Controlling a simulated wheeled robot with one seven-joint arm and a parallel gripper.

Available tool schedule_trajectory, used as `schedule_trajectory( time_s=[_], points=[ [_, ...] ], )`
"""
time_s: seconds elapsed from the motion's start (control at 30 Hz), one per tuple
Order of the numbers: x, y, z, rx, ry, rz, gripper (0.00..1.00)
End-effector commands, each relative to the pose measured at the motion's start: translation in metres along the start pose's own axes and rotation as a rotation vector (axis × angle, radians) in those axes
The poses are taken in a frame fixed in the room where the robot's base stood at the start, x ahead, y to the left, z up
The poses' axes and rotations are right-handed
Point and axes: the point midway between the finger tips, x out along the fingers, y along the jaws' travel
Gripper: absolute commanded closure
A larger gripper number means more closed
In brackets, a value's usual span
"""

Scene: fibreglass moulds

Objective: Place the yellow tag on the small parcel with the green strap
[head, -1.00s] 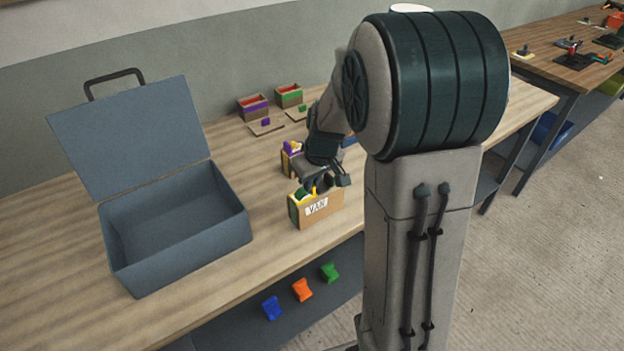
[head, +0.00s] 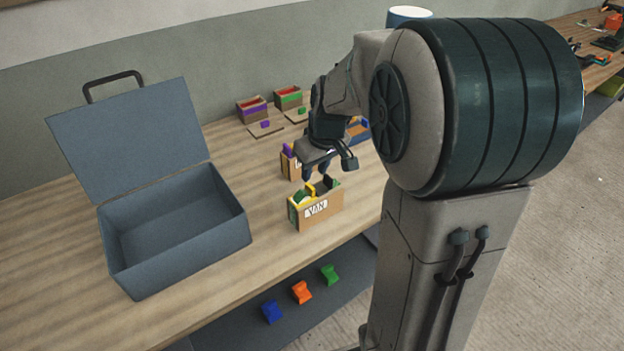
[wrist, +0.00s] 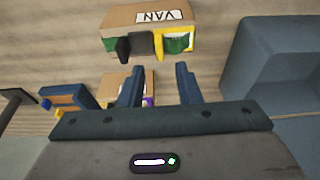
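A cardboard box labelled VAN (head: 323,210) stands near the bench's front edge, holding green, black and yellow pieces. An upright yellow piece (head: 310,189) shows in it, also in the wrist view (wrist: 159,44); I cannot tell if it is the tag. A small brown box with a green band (head: 289,97) and red inside stands at the back, beside a similar one with a purple band (head: 252,108). My gripper (head: 318,172) is just above and behind the VAN box. In the wrist view its fingers (wrist: 160,68) are apart with nothing between them.
An open grey case (head: 180,240) with raised lid stands left. A box with purple contents (head: 289,165) and a blue one (head: 358,132) stand behind the VAN box. Blue, orange (head: 301,292) and green pieces lie on the lower shelf. Bench between case and boxes is clear.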

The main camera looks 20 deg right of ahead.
Motion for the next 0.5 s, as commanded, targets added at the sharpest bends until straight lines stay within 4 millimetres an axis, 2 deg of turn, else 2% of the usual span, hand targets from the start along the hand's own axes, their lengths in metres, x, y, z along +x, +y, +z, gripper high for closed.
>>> schedule_trajectory(
  time_s=[0.03, 0.2, 0.4, 0.5],
  points=[
    [-0.012, 0.001, -0.001, 0.0, 0.006, 0.002, 0.7],
    [-0.042, 0.001, -0.001, 0.0, 0.004, 0.002, 0.7],
    [-0.06, -0.001, 0.002, 0.004, 0.002, 0.0, 0.7],
    [-0.067, -0.009, 0.014, 0.025, 0.001, 0.002, 0.7]
  ],
)
